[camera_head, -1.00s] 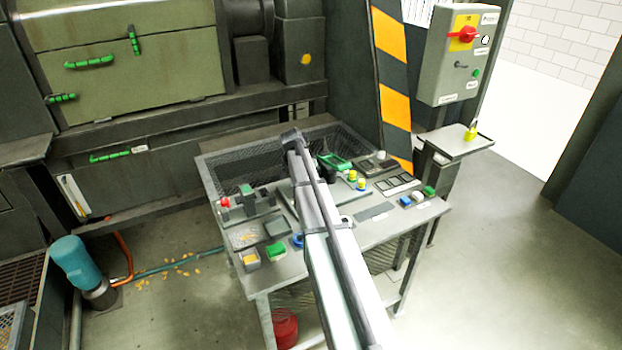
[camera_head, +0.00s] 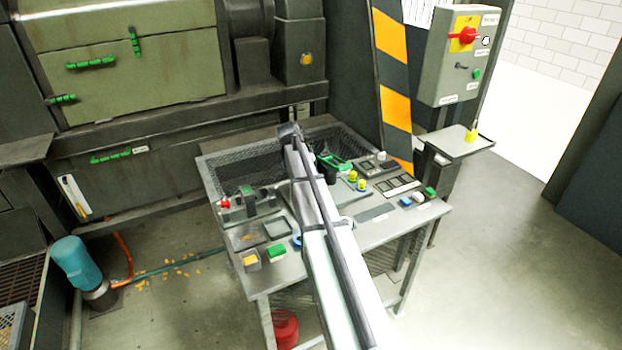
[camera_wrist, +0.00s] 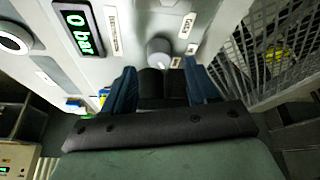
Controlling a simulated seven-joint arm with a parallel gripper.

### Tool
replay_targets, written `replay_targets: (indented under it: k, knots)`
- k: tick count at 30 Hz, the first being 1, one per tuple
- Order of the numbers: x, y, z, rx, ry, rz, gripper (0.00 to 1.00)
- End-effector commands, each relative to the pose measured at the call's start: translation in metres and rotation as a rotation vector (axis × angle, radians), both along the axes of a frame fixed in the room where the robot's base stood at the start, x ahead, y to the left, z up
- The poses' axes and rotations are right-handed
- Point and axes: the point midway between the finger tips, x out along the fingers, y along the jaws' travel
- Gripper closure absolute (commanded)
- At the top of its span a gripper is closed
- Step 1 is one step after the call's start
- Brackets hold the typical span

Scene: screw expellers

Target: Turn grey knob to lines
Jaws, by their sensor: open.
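The grey knob (camera_wrist: 158,52) shows in the wrist view as a short round knob on a light panel, just ahead of my gripper. My gripper (camera_wrist: 163,84) is open, with one blue finger on each side of the knob's line. The knob lies slightly beyond the fingertips and a gap shows on both sides, so no contact is visible. Small printed labels (camera_wrist: 191,48) sit beside the knob. Its pointer and the line marks are too small to read. In the head view my arm covers part of the console, and I cannot make out the knob there.
A display reading "0 bar" (camera_wrist: 78,28) and a round gauge (camera_wrist: 14,38) are left of the knob. Wire mesh (camera_wrist: 238,78) lies to the right. The console table (camera_head: 375,232) also carries yellow buttons (camera_head: 361,184) and a red knob (camera_head: 225,203). A switch box (camera_head: 449,75) stands at the right.

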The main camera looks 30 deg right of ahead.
Motion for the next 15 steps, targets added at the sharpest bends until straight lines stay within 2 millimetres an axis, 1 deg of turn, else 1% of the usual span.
replay_targets:
  k: [1, 6, 12, 15]
  knots:
    - [-0.001, 0.004, 0.010, 0.000, -0.002, 0.001, 0.42]
    - [-0.003, 0.016, 0.041, -0.001, -0.003, 0.000, 0.42]
    - [-0.006, 0.029, 0.071, -0.001, -0.001, 0.000, 0.42]
    - [-0.007, 0.033, 0.082, -0.001, -0.001, 0.000, 0.42]
